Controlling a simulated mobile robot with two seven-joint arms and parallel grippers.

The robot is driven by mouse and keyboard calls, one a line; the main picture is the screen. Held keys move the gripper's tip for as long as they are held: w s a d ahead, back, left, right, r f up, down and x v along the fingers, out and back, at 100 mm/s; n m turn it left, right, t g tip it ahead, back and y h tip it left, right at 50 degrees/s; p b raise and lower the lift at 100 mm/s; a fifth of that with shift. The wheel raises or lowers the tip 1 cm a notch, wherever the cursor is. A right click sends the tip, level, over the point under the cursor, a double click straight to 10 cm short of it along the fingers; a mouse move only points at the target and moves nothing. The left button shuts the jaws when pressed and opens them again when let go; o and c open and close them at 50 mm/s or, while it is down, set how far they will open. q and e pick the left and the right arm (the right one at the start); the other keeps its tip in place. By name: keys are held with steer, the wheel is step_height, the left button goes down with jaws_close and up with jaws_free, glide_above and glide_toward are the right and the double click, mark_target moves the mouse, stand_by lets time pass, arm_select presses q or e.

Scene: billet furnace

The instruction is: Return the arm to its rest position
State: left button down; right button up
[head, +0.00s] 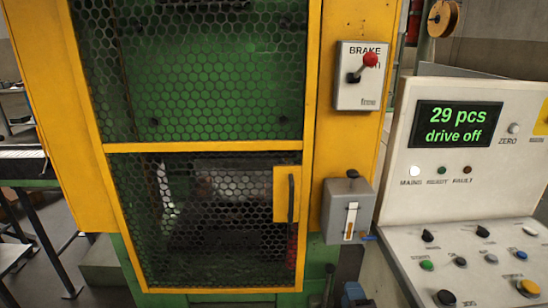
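My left gripper is not in view. I cannot clearly make out my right gripper or its fingers. A small blue and dark part (355,295) shows at the bottom edge, right of the machine's door, and I cannot tell whether it is mine. No arm of mine crosses the guard or the panel, and I see nothing held.
A yellow-framed mesh guard door (205,147) with a dark handle (291,198) is shut. Right of it are a brake box (362,103) with a red knob and a grey lever box (347,208). The control panel (440,205) reads "29 pcs drive off". A dark table (25,168) stands left.

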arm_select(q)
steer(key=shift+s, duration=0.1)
arm_select(e)
steer(key=s+d+f+m+g, duration=0.3)
steer(key=s+d+f+m, duration=0.2)
steer(key=s, duration=0.5)
steer(key=s+d+f+m+g, duration=0.3)
steer(key=s+d+f+m, duration=0.2)
steer(key=s+f+m, duration=0.4)
steer(key=m, duration=0.3)
steer(key=shift+s+h, duration=0.35)
steer(key=shift+h, duration=0.05)
stand_by(0.5)
